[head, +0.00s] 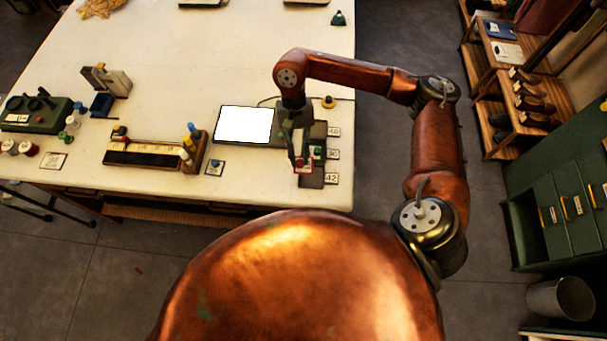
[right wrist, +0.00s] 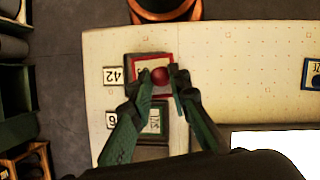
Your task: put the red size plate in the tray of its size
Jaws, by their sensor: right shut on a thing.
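The red size plate (right wrist: 143,66) has a red border, a pale face and a round red knob (right wrist: 160,75). My right gripper (right wrist: 174,82) is shut on the knob, one finger on each side. In the head view the red plate (head: 299,168) shows below the gripper (head: 300,160). The plate is over the dark tray (right wrist: 128,74) beside the label 42 (right wrist: 113,76). I cannot tell whether it rests in the tray or hangs just above it. The plate's number is not readable. My left gripper is not in view.
A green plate (right wrist: 153,121) lies in the neighbouring tray. A blue plate (head: 215,167) lies left on the table. A white screen (head: 244,124) and a wooden rack (head: 150,154) are also left.

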